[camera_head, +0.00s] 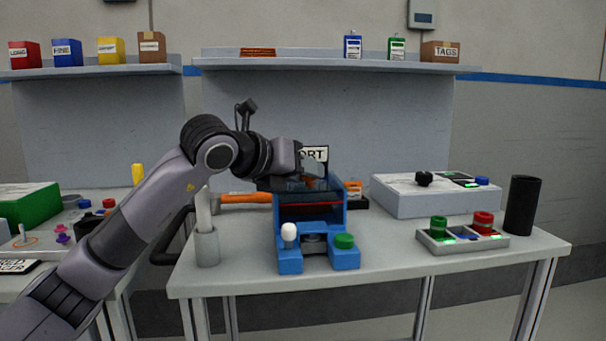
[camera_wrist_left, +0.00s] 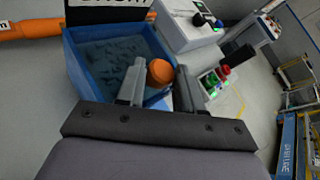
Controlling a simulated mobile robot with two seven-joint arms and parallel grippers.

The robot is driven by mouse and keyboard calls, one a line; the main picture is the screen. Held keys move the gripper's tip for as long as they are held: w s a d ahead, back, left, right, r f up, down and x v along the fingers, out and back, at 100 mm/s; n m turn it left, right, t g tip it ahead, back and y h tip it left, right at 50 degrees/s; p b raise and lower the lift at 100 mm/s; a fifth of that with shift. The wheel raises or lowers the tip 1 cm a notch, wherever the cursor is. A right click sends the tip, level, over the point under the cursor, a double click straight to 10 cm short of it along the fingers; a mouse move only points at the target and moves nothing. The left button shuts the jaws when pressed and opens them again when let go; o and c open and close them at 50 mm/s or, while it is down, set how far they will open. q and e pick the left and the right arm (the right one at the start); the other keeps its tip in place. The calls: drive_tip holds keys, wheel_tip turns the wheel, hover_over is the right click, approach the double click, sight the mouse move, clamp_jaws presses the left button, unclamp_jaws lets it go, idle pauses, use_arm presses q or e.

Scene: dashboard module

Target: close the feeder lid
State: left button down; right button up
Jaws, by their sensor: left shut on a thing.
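The blue feeder (camera_head: 283,225) stands on the middle table, with a white knob (camera_head: 289,232) and a green button (camera_head: 344,241) at its front. In the left wrist view its blue box (camera_wrist_left: 85,62) looks open at the top, with dark grey-blue contents inside. My left gripper (camera_head: 308,180) is over the top of the feeder. In the left wrist view its two fingers (camera_wrist_left: 160,88) are on either side of an orange knob (camera_wrist_left: 159,71) and shut on it. The lid's panel is not clear; the gripper covers that side. My right gripper is not in view.
An orange-handled tool (camera_head: 244,198) lies left of the feeder, near a grey cup (camera_head: 207,248). On the right are a grey control box (camera_head: 420,203), a button tray (camera_head: 462,241) and a black cylinder (camera_head: 522,205). The table front right of the feeder is clear.

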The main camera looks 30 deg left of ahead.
use_arm(q)
drive_tip(key=shift+s+d+f+g, duration=0.1)
drive_tip(key=shift+d+f+g, duration=0.05)
drive_tip(key=shift+f, duration=0.35)
drive_tip(key=shift+d+f+g, duration=0.15)
drive_tip(key=shift+f, duration=0.35)
drive_tip(key=c, duration=0.8)
unclamp_jaws()
drive_tip(key=shift+c, duration=0.2)
drive_tip(key=shift+o, duration=0.3)
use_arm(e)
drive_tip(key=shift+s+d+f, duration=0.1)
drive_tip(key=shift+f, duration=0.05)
use_arm(q)
drive_tip(key=shift+s+a+r, duration=0.1)
drive_tip(key=shift+s+r, duration=0.05)
drive_tip(key=r+v, duration=0.1)
drive_tip(key=v, duration=0.6)
drive_tip(key=shift+r, duration=0.2)
